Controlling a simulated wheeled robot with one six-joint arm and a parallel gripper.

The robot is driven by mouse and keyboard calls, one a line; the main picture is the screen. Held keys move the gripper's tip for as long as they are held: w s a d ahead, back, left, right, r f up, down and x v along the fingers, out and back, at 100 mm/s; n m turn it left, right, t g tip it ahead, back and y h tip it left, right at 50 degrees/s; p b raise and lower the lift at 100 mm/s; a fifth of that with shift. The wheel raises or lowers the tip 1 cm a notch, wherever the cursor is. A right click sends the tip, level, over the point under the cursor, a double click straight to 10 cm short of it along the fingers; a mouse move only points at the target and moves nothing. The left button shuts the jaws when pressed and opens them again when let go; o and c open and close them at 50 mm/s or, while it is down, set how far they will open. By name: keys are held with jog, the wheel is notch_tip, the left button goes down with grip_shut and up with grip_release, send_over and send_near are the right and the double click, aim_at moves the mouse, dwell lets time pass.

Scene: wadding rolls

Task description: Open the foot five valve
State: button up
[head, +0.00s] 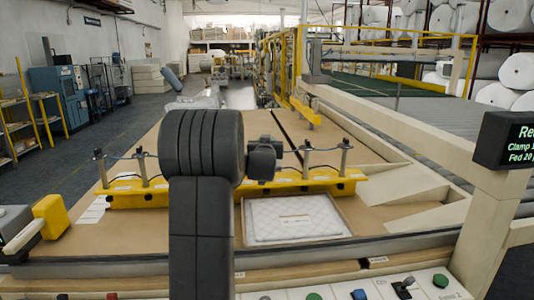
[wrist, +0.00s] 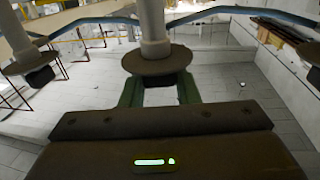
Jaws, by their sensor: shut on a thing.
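A yellow bar (head: 320,184) crosses the brown table, with several metal posts on it joined by a hose. Two clamp feet (head: 344,158) show right of my arm and others to its left; my arm hides the middle. My gripper (head: 263,160) is at the bar, just right of the dark arm. In the wrist view its green fingers (wrist: 160,88) reach under a round brown disc (wrist: 158,60) on a pale post and are shut on a part at this foot. The disc covers the fingertips, so the valve's position and the foot's number cannot be read.
A white quilted piece (head: 292,230) lies in a frame before the bar. A control panel (head: 330,292) with coloured buttons runs along the front. A display (head: 505,140) stands right; a yellow-and-grey block (head: 50,215) sits left. In the wrist view another disc-footed post (wrist: 30,60) stands left.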

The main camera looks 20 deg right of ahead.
jog(key=b, duration=0.3)
jog(key=shift+n+t+y, duration=0.3)
jog(key=shift+n+y, duration=0.1)
jog(key=shift+d+r+n+y+p, duration=0.1)
jog(key=shift+r+n+y+p, duration=0.35)
jog(key=shift+y, duration=0.15)
jog(key=shift+f+n+y+p, duration=0.2)
jog(key=shift+n+y+p, duration=0.05)
jog(key=shift+y+p, duration=0.25)
jog(key=shift+f, duration=0.2)
jog(key=o, duration=1)
jog(key=shift+s+f, duration=0.1)
jog(key=shift+s, duration=0.1)
jog(key=v, duration=0.9)
jog(key=b+v, duration=0.1)
jog(key=v, duration=0.3)
jog(key=shift+s+f, duration=0.25)
jog(key=shift+s, duration=0.05)
jog(key=shift+w, duration=0.1)
